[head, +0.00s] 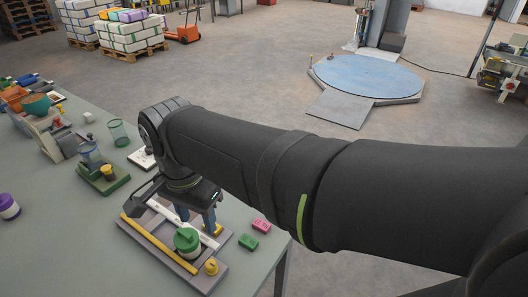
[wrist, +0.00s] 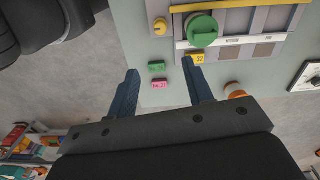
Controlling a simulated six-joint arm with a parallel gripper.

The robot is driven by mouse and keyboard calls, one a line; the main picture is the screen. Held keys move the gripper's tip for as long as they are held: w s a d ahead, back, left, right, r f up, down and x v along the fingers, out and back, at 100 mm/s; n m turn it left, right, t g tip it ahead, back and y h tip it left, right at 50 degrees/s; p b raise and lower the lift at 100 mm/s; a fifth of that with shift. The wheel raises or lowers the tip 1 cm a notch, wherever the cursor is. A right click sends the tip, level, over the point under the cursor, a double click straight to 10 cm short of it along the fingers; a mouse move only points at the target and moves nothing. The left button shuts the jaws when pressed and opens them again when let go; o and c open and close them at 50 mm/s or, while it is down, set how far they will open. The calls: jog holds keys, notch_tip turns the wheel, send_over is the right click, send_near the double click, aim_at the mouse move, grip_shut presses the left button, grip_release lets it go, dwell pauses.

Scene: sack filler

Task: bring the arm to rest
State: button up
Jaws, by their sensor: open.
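My gripper (head: 198,220) is at the end of my dark arm, low over the grey-framed tray (head: 222,270) near the table's right edge. In the wrist view my gripper (wrist: 160,66) shows two blue-grey fingers spread apart with nothing held between them. Beyond the fingertips a green block (wrist: 156,66) and a pink labelled block (wrist: 160,84) lie on the table. They also show right of the tray in the head view, green (head: 248,242) and pink (head: 261,226). My arm hides part of the tray and table.
A green round-topped object (head: 187,240) and a yellow knob (head: 211,266) are on the tray. Jars, a green stand (head: 103,182) and boxes crowd the table's left. A blue turntable (head: 368,76) and stacked sacks (head: 130,32) stand on the floor beyond.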

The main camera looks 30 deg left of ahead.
aim_at(210, 263)
jog(key=shift+f, duration=0.1)
dwell(0.3)
notch_tip(210, 263, down, 17)
jog(key=shift+d+f, duration=0.1)
jog(key=shift+f, duration=0.05)
dwell(0.5)
notch_tip(210, 263, up, 17)
notch_tip(210, 263, down, 17)
jog(key=shift+f, duration=0.1)
jog(key=n, duration=1.2)
jog(key=shift+n, duration=2.3)
